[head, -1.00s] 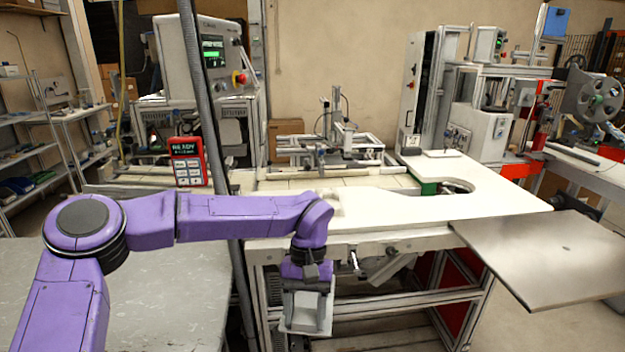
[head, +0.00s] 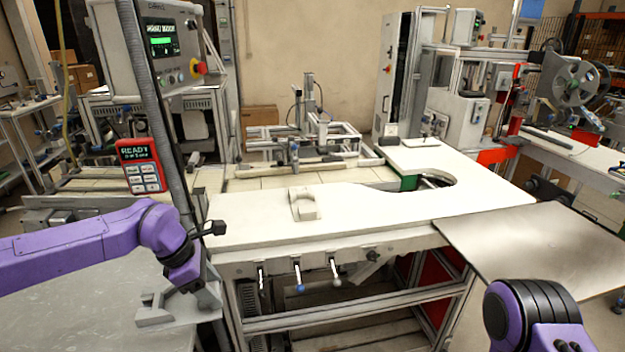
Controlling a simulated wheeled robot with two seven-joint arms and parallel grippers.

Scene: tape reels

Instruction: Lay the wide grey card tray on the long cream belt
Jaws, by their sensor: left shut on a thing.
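My left gripper (head: 188,287) hangs at the lower left, pointing down, over the grey table and left of the white worktop. It is shut on the wide grey card tray (head: 180,310), which shows as a flat light grey piece with raised edges. The fingers and the purple wrist hide part of the tray. The long cream belt (head: 262,184) runs behind the white worktop, with thin seams across it. The tray is in front of the belt and apart from it. My right arm shows only as a purple joint at the lower right; its gripper is out of view.
The white worktop (head: 350,212) lies between the tray and the belt, with a small white block (head: 304,204) on it. A grey pole and a red keypad (head: 141,165) stand at the left. A metal plate (head: 500,240) juts out at the right.

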